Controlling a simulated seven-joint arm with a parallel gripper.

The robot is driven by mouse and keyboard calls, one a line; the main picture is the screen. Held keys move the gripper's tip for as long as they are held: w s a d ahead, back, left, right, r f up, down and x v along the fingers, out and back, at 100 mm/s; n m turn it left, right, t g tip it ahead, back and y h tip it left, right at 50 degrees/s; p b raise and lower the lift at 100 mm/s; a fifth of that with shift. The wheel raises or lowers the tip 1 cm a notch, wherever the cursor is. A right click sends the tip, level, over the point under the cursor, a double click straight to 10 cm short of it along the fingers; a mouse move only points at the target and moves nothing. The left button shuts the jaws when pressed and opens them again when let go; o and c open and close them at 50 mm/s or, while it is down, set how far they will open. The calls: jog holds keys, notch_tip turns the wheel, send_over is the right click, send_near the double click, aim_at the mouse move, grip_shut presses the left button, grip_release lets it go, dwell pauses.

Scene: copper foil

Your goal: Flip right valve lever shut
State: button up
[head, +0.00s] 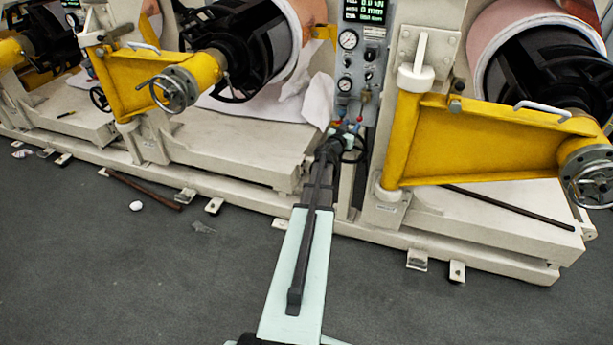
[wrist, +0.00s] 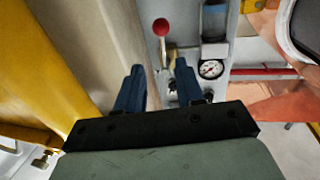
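A valve lever with a red ball knob (wrist: 160,27) shows in the wrist view, standing out from the grey panel beyond my fingertips. The knob lies ahead of the gap, with no contact visible. In the head view my gripper (head: 346,134) is just below the panel's valves, which are small and partly hidden there.
A yellow swing arm (head: 475,135) stands right of the panel; it is at left in the wrist view (wrist: 45,75). A pressure gauge (wrist: 210,69) sits close to one finger. A red pipe (wrist: 265,72) and white cloth (head: 318,98) are nearby. The front floor (head: 150,265) is mostly clear.

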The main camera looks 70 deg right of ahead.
jog(key=w+a+f+t+y, duration=0.3)
jog(key=w+f+t, duration=0.2)
jog(key=w+t, duration=0.4)
jog(key=w+a+f+n+y, duration=0.3)
jog(key=a+f+y, duration=0.4)
jog(key=a+f, duration=0.3)
jog(key=shift+w+a+f+y, duration=0.25)
jog(key=shift+a+f+y, duration=0.05)
jog(key=shift+a, duration=0.5)
